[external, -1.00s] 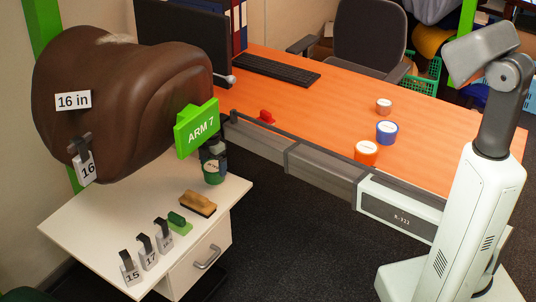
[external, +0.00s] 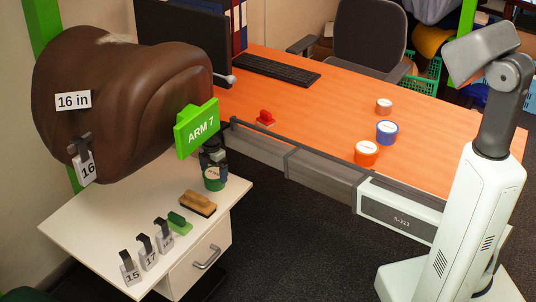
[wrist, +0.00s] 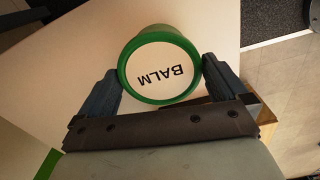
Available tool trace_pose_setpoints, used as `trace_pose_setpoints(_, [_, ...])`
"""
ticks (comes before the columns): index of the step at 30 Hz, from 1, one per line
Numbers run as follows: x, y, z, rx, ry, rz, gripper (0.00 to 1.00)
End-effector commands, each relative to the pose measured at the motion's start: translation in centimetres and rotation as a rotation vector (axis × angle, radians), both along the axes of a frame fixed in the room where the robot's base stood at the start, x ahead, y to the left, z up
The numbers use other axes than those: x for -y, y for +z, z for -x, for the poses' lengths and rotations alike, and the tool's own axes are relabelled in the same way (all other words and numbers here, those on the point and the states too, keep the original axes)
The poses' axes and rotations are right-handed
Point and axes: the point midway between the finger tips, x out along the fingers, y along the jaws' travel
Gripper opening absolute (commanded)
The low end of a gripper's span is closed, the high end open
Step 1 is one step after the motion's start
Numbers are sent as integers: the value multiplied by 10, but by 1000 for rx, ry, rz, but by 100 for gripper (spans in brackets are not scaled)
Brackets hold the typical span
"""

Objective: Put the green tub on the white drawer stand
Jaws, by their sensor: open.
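The green tub (external: 214,179), with a white lid reading BALM, stands upright at the back right part of the white drawer stand (external: 100,215), apparently resting on its top. In the wrist view the tub (wrist: 160,65) is between the two fingers of my gripper (wrist: 161,78). In the external view my gripper (external: 213,158) is directly above and around the tub, partly hidden behind the green ARM 7 plate.
The brown saddle (external: 120,100) overhangs the stand at left. On the orange desk (external: 310,105) are an orange tub (external: 366,153), a blue tub (external: 386,132) and a red stamp (external: 265,118).

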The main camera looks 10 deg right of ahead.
Motion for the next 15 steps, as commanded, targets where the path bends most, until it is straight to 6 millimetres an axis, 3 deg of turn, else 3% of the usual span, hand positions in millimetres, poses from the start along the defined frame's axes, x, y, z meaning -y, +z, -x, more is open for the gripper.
trace_pose_setpoints(5, [0,17,0,1,0,-1,100])
trace_pose_setpoints(15, [0,79,0,1,0,-1,100])
